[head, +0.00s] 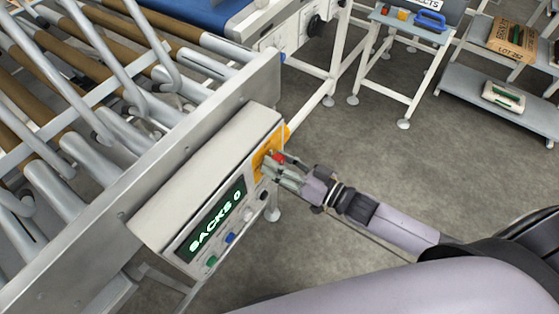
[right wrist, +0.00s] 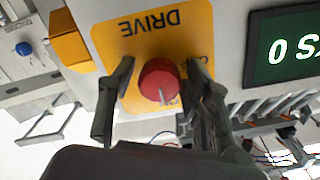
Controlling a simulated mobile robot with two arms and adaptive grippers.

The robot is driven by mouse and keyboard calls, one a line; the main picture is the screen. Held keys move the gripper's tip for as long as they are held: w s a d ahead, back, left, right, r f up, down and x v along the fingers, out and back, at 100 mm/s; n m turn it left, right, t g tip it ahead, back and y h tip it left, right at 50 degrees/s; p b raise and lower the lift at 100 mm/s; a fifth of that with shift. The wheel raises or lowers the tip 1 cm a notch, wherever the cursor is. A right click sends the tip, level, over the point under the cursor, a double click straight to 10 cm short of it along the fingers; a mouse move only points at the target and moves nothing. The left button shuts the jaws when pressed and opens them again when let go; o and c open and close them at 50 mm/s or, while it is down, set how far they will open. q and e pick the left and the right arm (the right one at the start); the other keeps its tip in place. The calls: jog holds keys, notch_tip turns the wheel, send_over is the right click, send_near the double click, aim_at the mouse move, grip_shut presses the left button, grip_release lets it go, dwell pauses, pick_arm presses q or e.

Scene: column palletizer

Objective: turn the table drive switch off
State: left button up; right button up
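The table drive switch is a red round knob (right wrist: 159,79) on a yellow plate (right wrist: 152,32) marked DRIVE, which appears upside down in the right wrist view. A pale pointer mark on the knob points toward the bottom of that view. Other lettering on the plate is partly hidden by my fingers. In the head view the knob (head: 278,158) is at the right end of the grey control box (head: 208,180). My right gripper (head: 281,168) is at the knob. In the wrist view its fingers (right wrist: 162,72) are open, one on each side, with small gaps. My left gripper is out of view.
The box display (right wrist: 285,48) reads SACKS 0, with several buttons (head: 231,237) below it. The box is fixed to the roller table frame (head: 150,190). A small table (head: 410,40) and a shelf (head: 500,95) with sacks stand at the back right. Floor between is clear.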

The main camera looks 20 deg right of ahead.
jog(key=c, duration=0.9)
jog(key=shift+n, duration=0.3)
jog(key=n+p, duration=0.1)
jog(key=n, duration=0.1)
jog(key=shift+n, duration=0.4)
jog(key=n, duration=0.3)
jog(key=shift+n+p, duration=0.3)
jog(key=n, duration=1.1)
